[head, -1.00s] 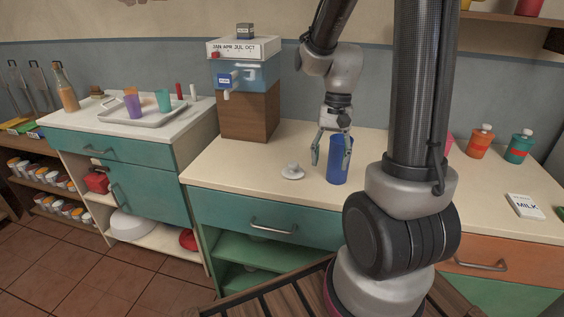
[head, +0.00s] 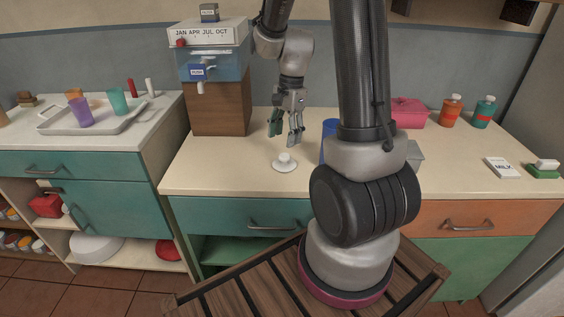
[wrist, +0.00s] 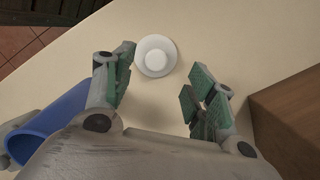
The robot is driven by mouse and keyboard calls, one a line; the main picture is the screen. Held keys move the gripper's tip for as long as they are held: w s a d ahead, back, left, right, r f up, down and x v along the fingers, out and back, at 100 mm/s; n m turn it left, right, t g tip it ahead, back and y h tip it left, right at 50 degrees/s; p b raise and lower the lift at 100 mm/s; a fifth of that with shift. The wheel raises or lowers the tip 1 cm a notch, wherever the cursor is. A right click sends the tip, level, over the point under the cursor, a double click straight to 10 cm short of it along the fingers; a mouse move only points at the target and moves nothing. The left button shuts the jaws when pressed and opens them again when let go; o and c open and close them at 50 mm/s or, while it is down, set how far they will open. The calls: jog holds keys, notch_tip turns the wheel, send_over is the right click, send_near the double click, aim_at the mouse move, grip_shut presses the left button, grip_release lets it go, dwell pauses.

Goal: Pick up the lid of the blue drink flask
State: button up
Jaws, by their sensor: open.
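The lid (head: 284,162) is a small white disc with a raised knob, lying on the cream counter in the head view. It also shows in the wrist view (wrist: 155,57), beyond my fingertips and nearer the left finger. The blue flask (head: 328,135) stands to its right, mostly hidden behind my arm in the head view. Its open top shows in the wrist view (wrist: 50,128), left of my left finger. My gripper (head: 285,128) is open and empty, above the counter and a little behind the lid. It also shows in the wrist view (wrist: 167,90).
The drink dispenser on its wooden block (head: 220,108) stands left of my gripper; the block edges into the wrist view (wrist: 290,115). A tray with cups (head: 97,124) is on the left counter. The counter around the lid is clear.

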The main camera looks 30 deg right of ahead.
aim_at(285, 155)
jog(key=shift+f, duration=0.45)
jog(key=f, duration=0.7)
jog(key=shift+s+a, duration=0.2)
jog(key=shift+s, duration=0.05)
jog(key=c, duration=0.9)
